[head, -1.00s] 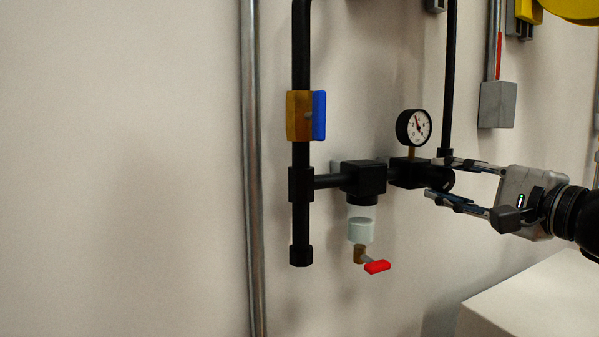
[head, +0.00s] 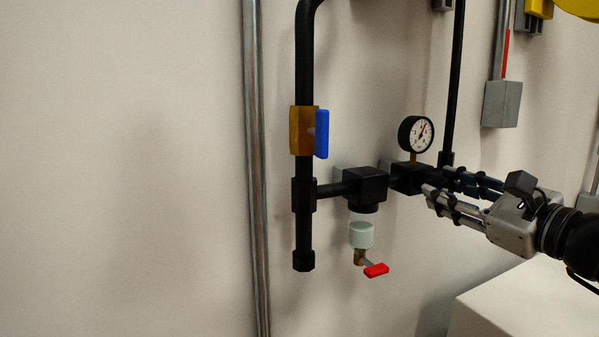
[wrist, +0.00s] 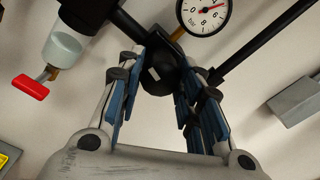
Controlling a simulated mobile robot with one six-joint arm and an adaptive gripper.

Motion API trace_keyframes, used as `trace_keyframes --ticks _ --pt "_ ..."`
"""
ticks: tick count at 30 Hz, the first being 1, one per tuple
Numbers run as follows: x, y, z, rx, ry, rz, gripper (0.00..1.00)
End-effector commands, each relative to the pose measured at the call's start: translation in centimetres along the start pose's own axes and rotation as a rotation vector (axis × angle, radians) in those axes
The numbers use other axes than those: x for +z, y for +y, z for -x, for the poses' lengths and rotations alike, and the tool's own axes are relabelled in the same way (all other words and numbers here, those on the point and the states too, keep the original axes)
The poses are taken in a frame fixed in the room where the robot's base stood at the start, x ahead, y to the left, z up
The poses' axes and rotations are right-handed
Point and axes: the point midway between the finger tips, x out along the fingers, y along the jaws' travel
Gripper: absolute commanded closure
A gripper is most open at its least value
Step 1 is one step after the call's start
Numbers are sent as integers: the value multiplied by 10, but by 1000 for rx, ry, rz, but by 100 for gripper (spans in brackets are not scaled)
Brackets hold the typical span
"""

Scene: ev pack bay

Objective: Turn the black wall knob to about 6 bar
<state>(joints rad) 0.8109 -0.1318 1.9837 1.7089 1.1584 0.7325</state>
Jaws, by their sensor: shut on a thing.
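The black knob (wrist: 158,78) sits on the black regulator block (head: 410,178) on the wall pipe. My gripper (head: 436,182) comes from the right with one finger on each side of the knob and is shut on it. In the wrist view the knob lies between the fingertips, with a small pale mark on its face; in the head view the fingers mostly hide it. The round white gauge (head: 416,134) stands above the block. Its red needle points up and right of the top in the head view. The gauge also shows in the wrist view (wrist: 201,12), partly cut off.
A brass valve with a blue handle (head: 321,134) is on the vertical black pipe at left. A pale filter bowl (head: 361,235) with a red drain handle (head: 376,270) hangs below the line. A grey box (head: 501,104) is at upper right, a white surface (head: 500,300) below my gripper.

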Motion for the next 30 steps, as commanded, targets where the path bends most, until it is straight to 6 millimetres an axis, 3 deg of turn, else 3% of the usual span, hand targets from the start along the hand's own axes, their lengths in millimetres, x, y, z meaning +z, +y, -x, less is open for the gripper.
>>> trace_keyframes --ticks 9,25,26,30 --pt "1 0 0 1 2 -115 91" --pt "0 0 0 1 3 -135 91" --pt "0 0 0 1 3 -135 65" --pt "0 0 0 0 3 -134 55"
